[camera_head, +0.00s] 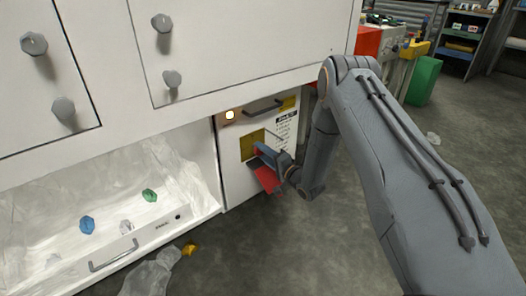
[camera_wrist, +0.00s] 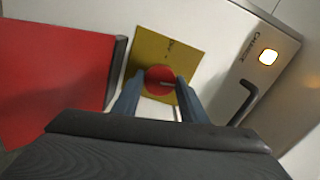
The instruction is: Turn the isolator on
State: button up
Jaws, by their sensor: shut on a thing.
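The isolator shows in the wrist view as a round red knob (camera_wrist: 155,74) on a yellow plate (camera_wrist: 192,50) with small lettering. The plate is on the front of a white cabinet (camera_head: 235,182) in the head view. My gripper (camera_wrist: 158,88) has its two blue-grey fingers on either side of the knob, shut on it. The knob's exact angle is hard to read.
A red panel (camera_wrist: 55,75) stands close left of my gripper. A lit lamp (camera_wrist: 268,57) and a dark handle (camera_wrist: 243,102) are on the cabinet. An open drawer (camera_head: 140,240) with crumpled film lies left.

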jog(key=shift+m+p, duration=0.3)
jog(key=shift+m, duration=0.8)
jog(key=o, duration=1.1)
jog(key=shift+d, duration=0.1)
jog(key=shift+c, duration=0.2)
jog(key=p+v, duration=0.2)
jog(key=v, duration=0.5)
jog(key=shift+s+d, duration=0.25)
jog(key=shift+s, duration=0.05)
